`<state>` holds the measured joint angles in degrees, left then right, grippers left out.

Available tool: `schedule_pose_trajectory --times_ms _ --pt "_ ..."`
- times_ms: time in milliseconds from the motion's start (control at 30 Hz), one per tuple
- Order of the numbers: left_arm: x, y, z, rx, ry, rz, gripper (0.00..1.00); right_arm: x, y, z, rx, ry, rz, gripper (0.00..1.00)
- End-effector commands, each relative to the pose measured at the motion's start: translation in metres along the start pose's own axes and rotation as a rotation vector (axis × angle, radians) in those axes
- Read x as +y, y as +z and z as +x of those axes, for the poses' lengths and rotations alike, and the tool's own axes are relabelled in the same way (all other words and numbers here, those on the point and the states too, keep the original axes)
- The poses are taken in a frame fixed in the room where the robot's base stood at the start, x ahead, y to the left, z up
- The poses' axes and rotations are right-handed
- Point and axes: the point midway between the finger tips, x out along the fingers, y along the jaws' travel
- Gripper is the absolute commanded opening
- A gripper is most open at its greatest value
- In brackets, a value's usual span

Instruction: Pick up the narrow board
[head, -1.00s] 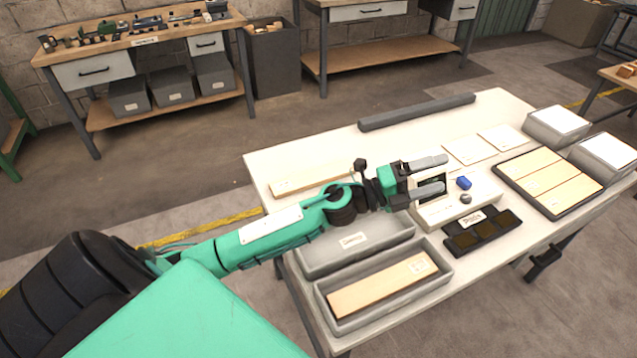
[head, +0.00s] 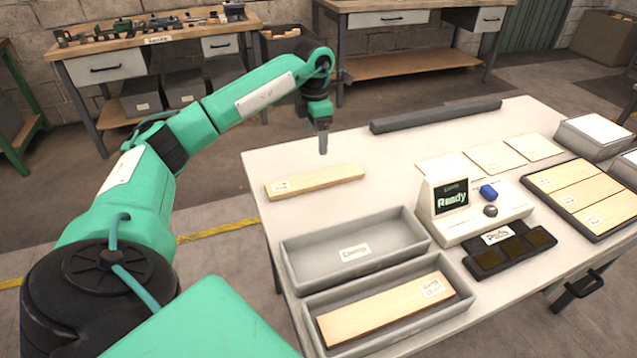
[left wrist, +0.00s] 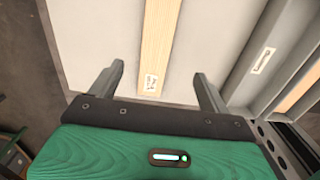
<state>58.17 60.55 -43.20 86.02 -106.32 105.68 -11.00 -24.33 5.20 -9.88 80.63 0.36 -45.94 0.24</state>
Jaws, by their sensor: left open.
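The narrow board (head: 318,181) is a pale wooden strip with a white label at its left end. It lies flat on the white table (head: 268,160), near the table's left edge. It also shows in the left wrist view (left wrist: 160,45), label end nearest, lying between the lines of the two fingers. My left gripper (head: 323,142) points down above and behind the board in the head view. In the left wrist view my left gripper (left wrist: 160,80) is open and empty, its fingers spread wider than the board and apart from it. My right gripper is not in view.
An empty grey tray (head: 288,258) stands in front of the board. Another grey tray (head: 467,292) holds a wider labelled board. A device with a "Ready" screen (head: 452,197) and a black pad holder (head: 484,262) stand right. A grey bar (head: 435,115) lies at the back edge.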

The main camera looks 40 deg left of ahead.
Motion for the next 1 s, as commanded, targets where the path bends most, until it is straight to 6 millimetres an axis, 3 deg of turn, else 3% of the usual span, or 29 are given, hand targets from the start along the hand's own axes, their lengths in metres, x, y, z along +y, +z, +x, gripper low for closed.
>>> schedule_pose_trajectory --times_ms 133,400,667,1000 --pt "0.005 -0.007 0.014 0.026 0.009 -0.011 0.80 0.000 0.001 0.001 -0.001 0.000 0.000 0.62" --pt "0.004 -0.007 0.066 0.024 0.006 -0.010 0.80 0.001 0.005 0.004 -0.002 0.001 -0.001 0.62" --pt "0.005 -0.006 0.087 0.020 0.007 -0.009 0.80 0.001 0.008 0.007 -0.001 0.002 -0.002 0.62" --pt "0.005 -0.004 0.132 0.020 0.007 -0.009 0.80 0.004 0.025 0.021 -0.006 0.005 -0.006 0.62"
